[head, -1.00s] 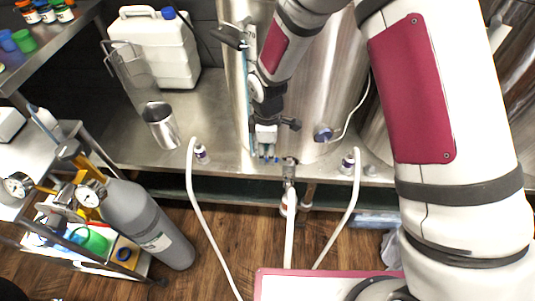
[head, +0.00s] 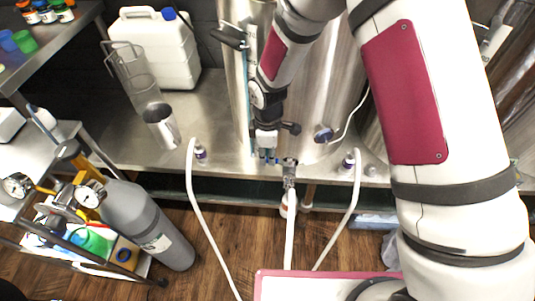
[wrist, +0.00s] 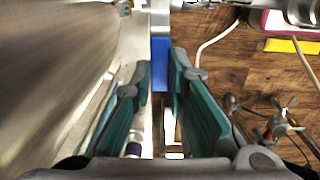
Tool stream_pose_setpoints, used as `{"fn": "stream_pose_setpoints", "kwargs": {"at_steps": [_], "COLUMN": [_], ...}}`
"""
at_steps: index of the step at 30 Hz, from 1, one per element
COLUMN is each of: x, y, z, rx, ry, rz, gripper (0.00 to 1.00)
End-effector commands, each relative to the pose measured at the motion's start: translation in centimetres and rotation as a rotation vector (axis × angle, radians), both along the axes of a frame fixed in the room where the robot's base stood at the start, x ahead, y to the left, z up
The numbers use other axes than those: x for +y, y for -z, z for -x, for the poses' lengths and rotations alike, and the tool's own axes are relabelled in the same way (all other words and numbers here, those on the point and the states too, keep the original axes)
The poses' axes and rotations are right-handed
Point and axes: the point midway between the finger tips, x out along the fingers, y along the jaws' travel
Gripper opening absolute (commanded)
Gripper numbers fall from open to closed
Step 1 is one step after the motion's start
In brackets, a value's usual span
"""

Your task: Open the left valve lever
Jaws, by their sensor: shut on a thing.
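The valve lever (wrist: 160,62) is a blue bar, seen in the wrist view between the green finger pads of my gripper (wrist: 164,88). My gripper is shut on it. In the head view my gripper (head: 268,157) points down in front of the steel tank's lower front, and the lever is mostly hidden by the fingers. Just right of the fingers is a metal valve fitting (head: 290,168) with a white hose running down from it.
A tall steel tank (head: 310,95) stands close behind my gripper. White hoses (head: 200,205) hang on both sides. A grey gas cylinder (head: 150,225) stands on the floor.

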Motion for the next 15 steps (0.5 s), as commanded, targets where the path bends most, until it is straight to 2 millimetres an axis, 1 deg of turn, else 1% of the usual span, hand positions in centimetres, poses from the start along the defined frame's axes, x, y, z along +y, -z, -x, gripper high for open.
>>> {"fn": "stream_pose_setpoints", "kwargs": {"at_steps": [8,15], "x": [0.0,-0.4], "y": [0.0,-0.1], "z": [0.8,2.2], "rx": [0.0,0.001], "ry": [-0.115,-0.315], "rz": [-0.001,0.0], "gripper": [0.0,0.0]}}
